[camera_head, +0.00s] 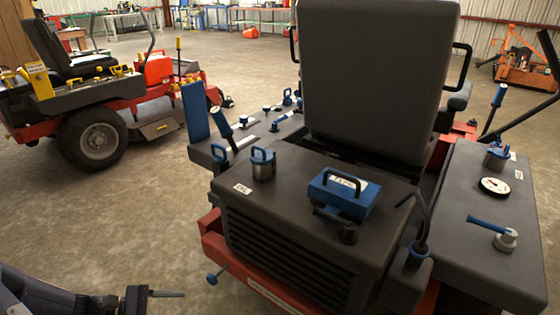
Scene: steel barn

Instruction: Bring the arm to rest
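My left arm comes in at the lower left corner, with its dark wrist low in the picture. My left gripper (166,294) points right, over the concrete floor and apart from the mower. Only one thin finger shows clearly, so I cannot tell whether it is open or shut. No object shows at its finger. My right arm and gripper are not in view.
A large dark grey and red mower (312,235) with a tall seat (375,75) fills the centre and right. Blue-handled parts and a blue box (345,194) sit on it. Another red mower (100,105) stands at the left. The floor (120,215) between them is clear.

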